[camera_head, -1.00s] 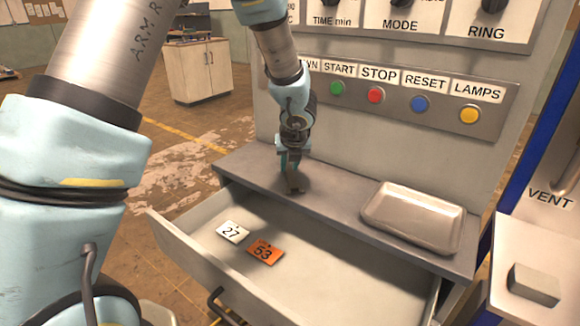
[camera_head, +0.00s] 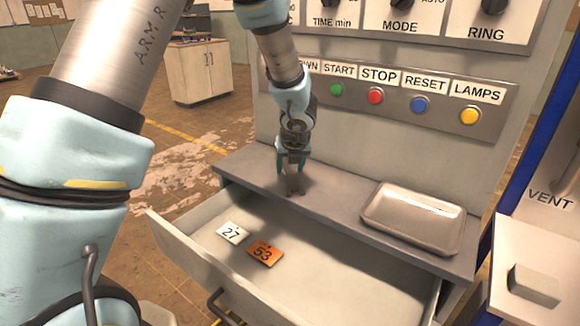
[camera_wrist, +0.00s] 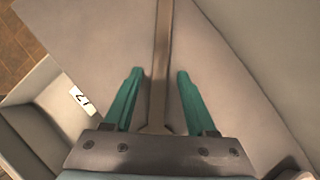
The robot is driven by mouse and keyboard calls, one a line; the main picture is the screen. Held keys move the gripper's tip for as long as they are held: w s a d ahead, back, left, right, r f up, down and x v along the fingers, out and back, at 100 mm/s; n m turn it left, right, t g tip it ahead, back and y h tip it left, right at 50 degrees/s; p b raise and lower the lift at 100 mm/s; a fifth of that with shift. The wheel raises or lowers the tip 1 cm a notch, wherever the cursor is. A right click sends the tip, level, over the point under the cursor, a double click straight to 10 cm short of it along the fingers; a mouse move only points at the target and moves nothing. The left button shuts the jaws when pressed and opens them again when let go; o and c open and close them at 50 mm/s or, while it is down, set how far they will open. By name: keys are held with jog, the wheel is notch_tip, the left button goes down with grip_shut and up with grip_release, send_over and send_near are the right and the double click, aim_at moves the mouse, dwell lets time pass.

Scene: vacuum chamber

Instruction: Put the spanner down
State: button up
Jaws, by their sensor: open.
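My gripper (camera_head: 291,172) is low over the grey ledge (camera_head: 335,209) in front of the control panel. Its two teal fingers are open, and the gripper also shows in the wrist view (camera_wrist: 160,75). The spanner, a long grey-brown bar (camera_wrist: 162,60), runs between the fingers there with a clear gap on each side. In the head view a short dark part of the spanner (camera_head: 295,186) shows at the ledge below the fingers. Its upper part is hidden by my gripper, and I cannot tell exactly how it rests.
A shallow metal tray (camera_head: 414,216) sits on the ledge to the right. An open drawer (camera_head: 330,285) below holds a white tag 27 (camera_head: 231,232) and an orange tag 53 (camera_head: 265,253). The panel with buttons (camera_head: 400,95) rises behind. The ledge between gripper and tray is clear.

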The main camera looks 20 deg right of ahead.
jog(key=p+v, duration=0.2)
jog(key=v, duration=1)
jog(key=w+a+n+g+y, duration=0.2)
jog(key=a+n, duration=1.7)
jog(key=a, duration=0.3)
jog(key=s+a+n+g, duration=0.1)
jog(key=s+a+n, duration=0.2)
jog(key=a+n, duration=0.3)
jog(key=s+a+f+n+g, duration=0.1)
jog(key=s+a+n, duration=0.2)
jog(key=a+n, duration=0.4)
jog(key=n, duration=0.6)
jog(key=shift+f+h, duration=0.3)
jog(key=shift+f, duration=0.05)
jog(key=shift+a, duration=0.1)
jog(key=shift+c, duration=0.3)
